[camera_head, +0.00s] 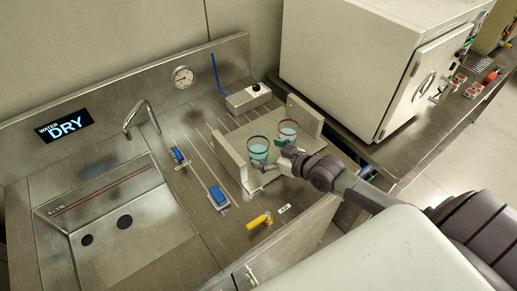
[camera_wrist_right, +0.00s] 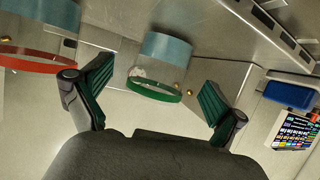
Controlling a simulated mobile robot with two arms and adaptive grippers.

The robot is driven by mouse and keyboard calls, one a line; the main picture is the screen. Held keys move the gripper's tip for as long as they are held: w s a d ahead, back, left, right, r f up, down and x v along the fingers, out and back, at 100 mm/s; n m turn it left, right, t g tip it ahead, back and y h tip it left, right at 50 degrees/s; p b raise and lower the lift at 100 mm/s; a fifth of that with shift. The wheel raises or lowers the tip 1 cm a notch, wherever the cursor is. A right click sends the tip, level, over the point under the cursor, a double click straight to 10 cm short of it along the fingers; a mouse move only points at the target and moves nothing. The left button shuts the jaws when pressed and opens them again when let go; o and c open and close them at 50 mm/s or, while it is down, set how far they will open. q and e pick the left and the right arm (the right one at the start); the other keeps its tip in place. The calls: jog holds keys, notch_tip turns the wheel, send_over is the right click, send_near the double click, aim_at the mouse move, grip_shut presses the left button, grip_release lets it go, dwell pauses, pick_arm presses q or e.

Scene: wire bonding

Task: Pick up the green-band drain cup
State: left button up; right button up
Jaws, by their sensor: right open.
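The green-band drain cup (camera_head: 257,150) is a light blue cup with a dark green rim, standing on the metal stand in the head view. In the right wrist view the green-band cup (camera_wrist_right: 155,70) lies between the two spread fingers, with its green ring toward the camera. My right gripper (camera_head: 272,156) is open at the cup's right side in the head view; its green-padded fingers (camera_wrist_right: 152,97) do not visibly touch the cup. A second cup (camera_head: 287,131) with a red rim stands just behind and right; its red band (camera_wrist_right: 36,60) shows at left in the wrist view. My left gripper is out of view.
The stand (camera_head: 233,163) has upright side plates around the cups. A sink basin (camera_head: 130,215) lies left, with a faucet (camera_head: 140,115) behind it. A yellow-handled valve (camera_head: 259,220) sits in front of the stand. A large white cabinet (camera_head: 350,60) stands at right.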

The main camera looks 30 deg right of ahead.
aim_at(266, 153)
jog(key=x, duration=0.3)
jog(key=shift+w+a+f, duration=0.1)
jog(key=c, duration=1.2)
jog(key=shift+c, duration=0.2)
